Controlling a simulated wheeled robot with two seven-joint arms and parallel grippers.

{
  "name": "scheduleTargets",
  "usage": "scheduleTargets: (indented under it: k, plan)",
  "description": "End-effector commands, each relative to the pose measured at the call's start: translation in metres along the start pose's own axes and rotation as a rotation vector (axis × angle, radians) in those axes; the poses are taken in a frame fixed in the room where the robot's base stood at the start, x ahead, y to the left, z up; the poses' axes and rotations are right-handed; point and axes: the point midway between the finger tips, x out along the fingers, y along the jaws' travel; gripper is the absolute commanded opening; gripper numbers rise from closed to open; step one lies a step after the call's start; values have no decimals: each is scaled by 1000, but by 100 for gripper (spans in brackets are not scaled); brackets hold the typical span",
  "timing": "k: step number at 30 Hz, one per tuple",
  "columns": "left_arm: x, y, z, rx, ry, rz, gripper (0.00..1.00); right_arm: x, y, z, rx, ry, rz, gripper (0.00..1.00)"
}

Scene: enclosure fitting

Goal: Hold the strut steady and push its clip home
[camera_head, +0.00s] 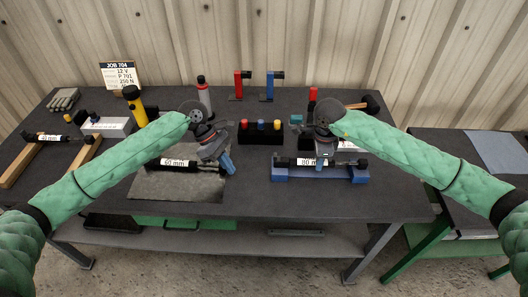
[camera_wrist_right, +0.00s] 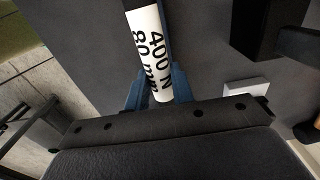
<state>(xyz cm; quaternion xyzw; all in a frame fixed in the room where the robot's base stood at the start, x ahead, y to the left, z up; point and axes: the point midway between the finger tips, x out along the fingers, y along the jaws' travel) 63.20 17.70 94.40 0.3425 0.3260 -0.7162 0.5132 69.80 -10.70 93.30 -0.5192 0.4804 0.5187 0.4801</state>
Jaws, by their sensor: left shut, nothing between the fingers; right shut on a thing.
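A strut with a white label reading 80 (camera_head: 306,161) lies across a blue cradle (camera_head: 320,175) at the right of the bench. In the right wrist view its label reads 400 N, 80 mm (camera_wrist_right: 149,50). My right gripper (camera_head: 321,157) is shut on this strut, with blue fingers (camera_wrist_right: 152,92) on both sides of it. My left gripper (camera_head: 228,165) is shut and empty, beside the right end of another strut labelled 60 mm (camera_head: 174,162) on a grey mat (camera_head: 180,187). I cannot make out the clip.
A third labelled strut (camera_head: 50,138) rests on wooden blocks at far left. A job card (camera_head: 121,75), yellow torch (camera_head: 134,105), spray can (camera_head: 203,95), red stand (camera_head: 238,85), blue stand (camera_head: 269,86) and peg block (camera_head: 260,133) stand behind. The front bench strip is clear.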

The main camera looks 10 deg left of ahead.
Motion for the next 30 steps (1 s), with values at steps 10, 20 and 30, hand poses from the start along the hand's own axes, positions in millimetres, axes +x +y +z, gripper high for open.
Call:
scheduleTargets:
  k: [10,20,30]
  plan:
    - [-82,23,29,-108,-154,265,0,0,0,0,0,0,0,0]
    - [-86,32,38,-194,-215,308,0,0,0,0,0,0,0,0]
    - [-84,32,39,-194,-214,307,0,0,0,0,0,0,0,0]
